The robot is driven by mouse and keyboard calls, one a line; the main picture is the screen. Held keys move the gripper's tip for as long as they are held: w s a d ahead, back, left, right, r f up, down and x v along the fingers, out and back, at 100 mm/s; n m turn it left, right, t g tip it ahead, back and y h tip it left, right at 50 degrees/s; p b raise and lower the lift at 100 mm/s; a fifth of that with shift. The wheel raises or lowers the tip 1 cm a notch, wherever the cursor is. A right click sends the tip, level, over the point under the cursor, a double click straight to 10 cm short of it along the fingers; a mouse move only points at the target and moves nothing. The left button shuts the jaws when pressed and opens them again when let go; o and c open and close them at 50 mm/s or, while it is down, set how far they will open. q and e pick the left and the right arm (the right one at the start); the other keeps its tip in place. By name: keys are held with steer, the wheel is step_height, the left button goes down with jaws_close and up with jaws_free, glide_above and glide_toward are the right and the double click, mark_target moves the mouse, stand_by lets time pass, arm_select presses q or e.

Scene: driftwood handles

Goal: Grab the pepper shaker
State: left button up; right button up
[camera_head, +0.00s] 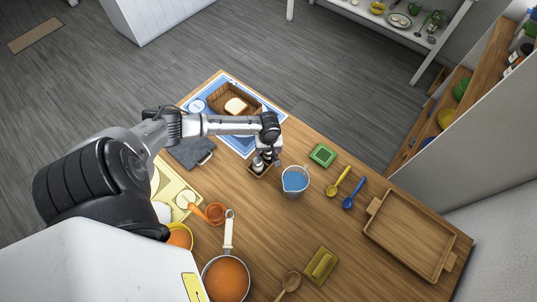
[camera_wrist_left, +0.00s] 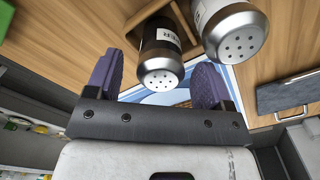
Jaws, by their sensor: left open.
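The pepper shaker (camera_wrist_left: 160,62) has a metal top with holes and a partly visible label ending in "ER". In the left wrist view it stands between the two spread fingers of my left gripper (camera_wrist_left: 156,82), with no clear contact. A second, similar shaker (camera_wrist_left: 236,38) stands beside it, outside the fingers. In the head view my left gripper (camera_head: 270,154) is down over the small wooden holder (camera_head: 259,174), and one shaker (camera_head: 257,164) shows beside it. The gripper partly hides the other shaker there. My right gripper is not in view.
A measuring jug of blue liquid (camera_head: 295,180) stands close to the right of the holder. A wooden tray (camera_head: 410,236) is far right.

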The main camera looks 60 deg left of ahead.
arm_select(q)
steer(key=shift+f, duration=1.4)
steer(key=shift+c, duration=0.4)
steer(key=c, duration=1)
steer(key=shift+r, duration=0.1)
